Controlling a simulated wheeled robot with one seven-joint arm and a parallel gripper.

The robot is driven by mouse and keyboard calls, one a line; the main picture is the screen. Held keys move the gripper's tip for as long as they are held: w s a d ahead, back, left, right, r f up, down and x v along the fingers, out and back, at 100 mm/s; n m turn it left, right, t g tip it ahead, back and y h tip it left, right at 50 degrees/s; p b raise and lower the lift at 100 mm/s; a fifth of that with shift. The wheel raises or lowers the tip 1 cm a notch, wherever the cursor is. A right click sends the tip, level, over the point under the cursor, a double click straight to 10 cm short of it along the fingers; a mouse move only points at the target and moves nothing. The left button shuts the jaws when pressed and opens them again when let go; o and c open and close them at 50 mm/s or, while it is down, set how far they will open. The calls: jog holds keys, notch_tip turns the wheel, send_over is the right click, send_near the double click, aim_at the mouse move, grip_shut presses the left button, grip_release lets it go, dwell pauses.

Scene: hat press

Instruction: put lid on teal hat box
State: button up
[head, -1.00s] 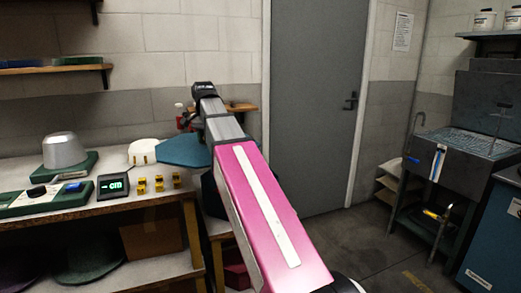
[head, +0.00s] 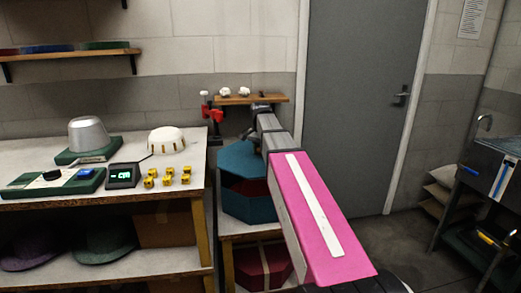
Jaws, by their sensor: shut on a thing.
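The teal lid (head: 238,160) is at my gripper (head: 250,136), beyond the far end of my pink and grey arm. My gripper is shut on the lid; its fingers are small and partly hidden by my arm. The open teal hat box (head: 248,206) stands on a wooden stand right of the workbench, with its red inside showing. The lid is over the back part of the box, and a gap shows the inside at the front. I cannot tell whether lid and box touch. My arm covers the box's right side.
The workbench (head: 120,198) at left holds a grey hat block (head: 88,134), a white hat form (head: 166,140), a display (head: 122,176) and several yellow pieces. A red box (head: 262,268) sits below the teal one. A red clamp (head: 212,113) and small shelf (head: 252,98) are behind.

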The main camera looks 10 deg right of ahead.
jog(key=shift+f, duration=3.95)
jog(key=shift+f, duration=0.3)
jog(key=o, duration=1.1)
